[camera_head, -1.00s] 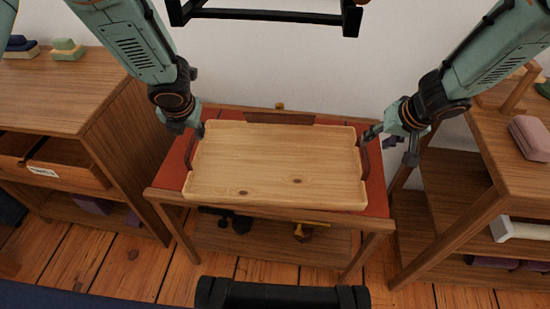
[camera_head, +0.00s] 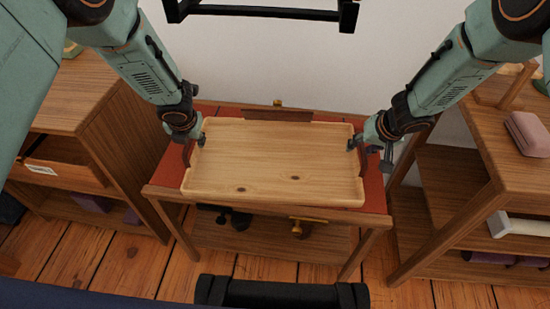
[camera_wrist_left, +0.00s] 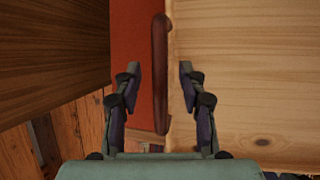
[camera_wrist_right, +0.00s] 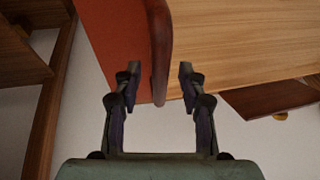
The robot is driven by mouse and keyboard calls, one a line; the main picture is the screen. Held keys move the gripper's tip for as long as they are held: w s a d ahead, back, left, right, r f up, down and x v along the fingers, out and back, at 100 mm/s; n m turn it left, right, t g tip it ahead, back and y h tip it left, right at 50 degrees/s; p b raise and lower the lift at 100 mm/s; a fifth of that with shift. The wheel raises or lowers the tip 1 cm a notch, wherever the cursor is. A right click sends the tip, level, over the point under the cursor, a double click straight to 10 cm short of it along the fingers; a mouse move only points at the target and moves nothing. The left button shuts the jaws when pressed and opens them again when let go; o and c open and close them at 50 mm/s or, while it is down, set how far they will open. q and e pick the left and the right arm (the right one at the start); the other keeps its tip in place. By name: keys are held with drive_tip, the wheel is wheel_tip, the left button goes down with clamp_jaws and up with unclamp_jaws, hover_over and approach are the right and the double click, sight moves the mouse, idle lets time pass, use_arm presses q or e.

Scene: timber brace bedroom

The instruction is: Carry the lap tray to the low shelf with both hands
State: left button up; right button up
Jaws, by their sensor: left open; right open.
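The lap tray (camera_head: 275,165) is pale wood with dark handles at its two short ends. It lies flat on a small table with a red top (camera_head: 376,190). My left gripper (camera_head: 196,138) is open at the tray's left end; in the left wrist view the dark handle (camera_wrist_left: 160,75) stands between its spread fingers (camera_wrist_left: 160,85). My right gripper (camera_head: 368,148) is open at the right end; in the right wrist view the other handle (camera_wrist_right: 160,50) lies ahead of and between its fingers (camera_wrist_right: 160,85). Neither gripper visibly pinches a handle.
A wooden shelf unit (camera_head: 490,190) stands at the right, with a pink box (camera_head: 528,134) on top and a white roll (camera_head: 517,225) lower down. A wooden cabinet (camera_head: 95,100) stands close at the left. The table has a lower shelf (camera_head: 265,240) holding small items.

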use_arm(q)
clamp_jaws()
use_arm(e)
clamp_jaws()
use_arm(q)
drive_tip(key=shift+w+r, duration=0.1)
use_arm(e)
drive_tip(key=shift+w+r, duration=0.1)
idle(0.4)
